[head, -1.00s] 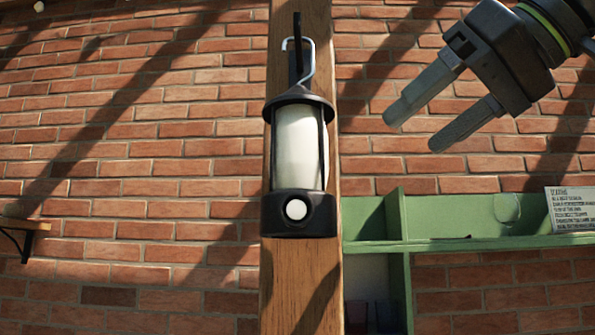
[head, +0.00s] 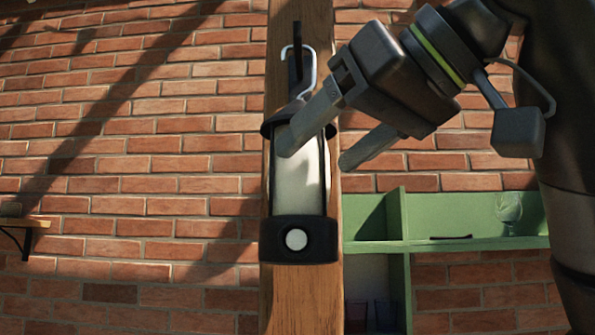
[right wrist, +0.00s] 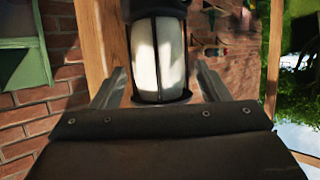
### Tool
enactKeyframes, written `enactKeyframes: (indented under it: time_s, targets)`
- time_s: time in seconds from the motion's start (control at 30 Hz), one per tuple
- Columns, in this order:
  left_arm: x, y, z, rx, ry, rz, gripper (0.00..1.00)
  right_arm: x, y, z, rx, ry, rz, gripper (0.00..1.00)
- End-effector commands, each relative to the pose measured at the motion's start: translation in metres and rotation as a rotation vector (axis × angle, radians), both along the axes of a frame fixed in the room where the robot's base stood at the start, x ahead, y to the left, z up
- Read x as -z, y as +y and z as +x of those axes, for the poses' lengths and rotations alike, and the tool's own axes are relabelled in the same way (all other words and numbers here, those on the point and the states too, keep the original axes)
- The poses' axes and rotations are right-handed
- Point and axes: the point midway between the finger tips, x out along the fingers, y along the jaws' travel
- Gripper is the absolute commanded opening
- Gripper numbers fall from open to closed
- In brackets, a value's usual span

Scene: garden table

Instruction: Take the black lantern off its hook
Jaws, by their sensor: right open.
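The black lantern (head: 297,240) has a pale glass body, a black base with a round white button and a wire handle (head: 313,72). It hangs upright by that handle from a black hook (head: 297,30) on a wooden post. My right gripper (head: 317,154) is open in front of the lantern's upper body, hiding part of its cap and glass. In the right wrist view the lantern (right wrist: 158,50) stands between the two open fingers (right wrist: 160,80), and I see no finger closed on it. My left gripper is out of view.
The wooden post (head: 300,300) stands before a brick wall (head: 130,190). A green shelf (head: 400,220) with a clear glass (head: 508,212) is to the right, partly behind my right arm. A small wooden shelf (head: 25,222) is at far left. The space left of the lantern is clear.

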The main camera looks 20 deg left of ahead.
Motion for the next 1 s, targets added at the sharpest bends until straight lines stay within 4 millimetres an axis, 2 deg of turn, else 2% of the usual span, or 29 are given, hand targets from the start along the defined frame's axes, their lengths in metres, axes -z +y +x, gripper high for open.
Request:
enactKeyframes:
  time_s: [0.17, 0.43, 0.6, 0.83, 1.0]
  targets:
    - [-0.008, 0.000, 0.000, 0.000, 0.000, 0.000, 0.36, 0.003, 0.008, 0.005, -0.001, 0.002, 0.000, 0.69]
    - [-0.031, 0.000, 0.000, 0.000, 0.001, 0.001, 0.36, 0.017, 0.034, 0.020, -0.003, 0.003, -0.001, 0.69]
    - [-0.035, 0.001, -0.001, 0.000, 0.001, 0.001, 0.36, 0.023, 0.043, 0.025, -0.002, 0.001, 0.000, 0.69]
    - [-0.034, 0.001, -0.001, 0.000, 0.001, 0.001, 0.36, 0.025, 0.043, 0.026, 0.000, 0.000, 0.001, 0.69]
    - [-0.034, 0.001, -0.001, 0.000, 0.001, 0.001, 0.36, 0.024, 0.043, 0.026, 0.000, 0.000, 0.000, 0.48]
